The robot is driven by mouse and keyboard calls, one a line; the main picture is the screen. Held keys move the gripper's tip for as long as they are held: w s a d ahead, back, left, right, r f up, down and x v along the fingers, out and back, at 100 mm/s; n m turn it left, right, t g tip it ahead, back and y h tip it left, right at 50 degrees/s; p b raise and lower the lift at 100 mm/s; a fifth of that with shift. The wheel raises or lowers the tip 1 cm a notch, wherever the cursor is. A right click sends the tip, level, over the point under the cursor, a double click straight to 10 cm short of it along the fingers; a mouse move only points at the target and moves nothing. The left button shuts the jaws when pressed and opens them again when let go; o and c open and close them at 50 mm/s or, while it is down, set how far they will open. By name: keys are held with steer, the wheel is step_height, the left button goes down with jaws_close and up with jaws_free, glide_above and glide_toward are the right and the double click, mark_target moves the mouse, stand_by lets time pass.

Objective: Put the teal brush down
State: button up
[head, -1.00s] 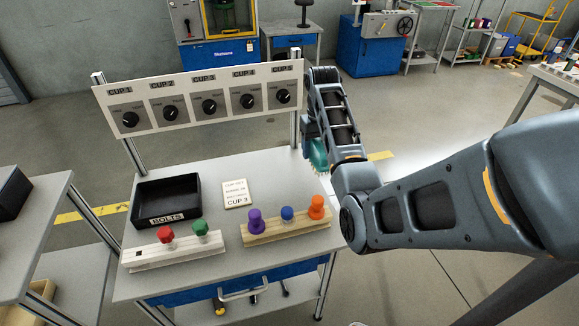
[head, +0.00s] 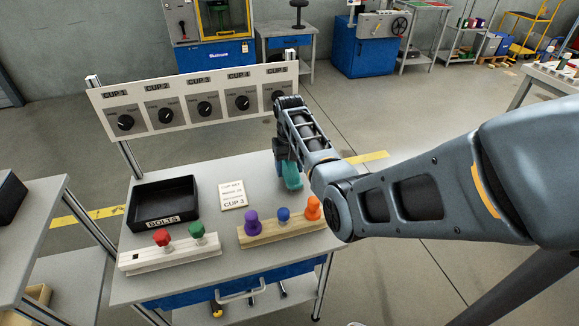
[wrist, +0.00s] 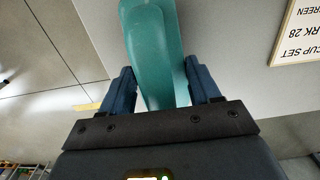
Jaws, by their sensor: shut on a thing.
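The teal brush (head: 291,176) is held by my gripper (head: 281,160) at the right rear of the grey workbench top (head: 240,165). In the wrist view the teal brush (wrist: 155,55) runs up from between the two dark blue fingers of my gripper (wrist: 163,88). The gripper is shut on it. The brush is over the bench's right side; I cannot tell whether it touches the surface. Its bristles are not clearly visible.
A card (head: 232,194) marked CUP 3 lies left of the brush. A black BOLTS tray (head: 165,203) is farther left. Wooden racks with coloured knobs (head: 285,228) line the front. A knob panel (head: 195,104) stands behind. Bench top between card and brush is clear.

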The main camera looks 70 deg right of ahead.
steer(key=o, duration=1.1)
steer(key=shift+f, duration=0.1)
step_height(320, 180, up, 12)
steer(key=shift+r, duration=0.15)
stand_by(0.4)
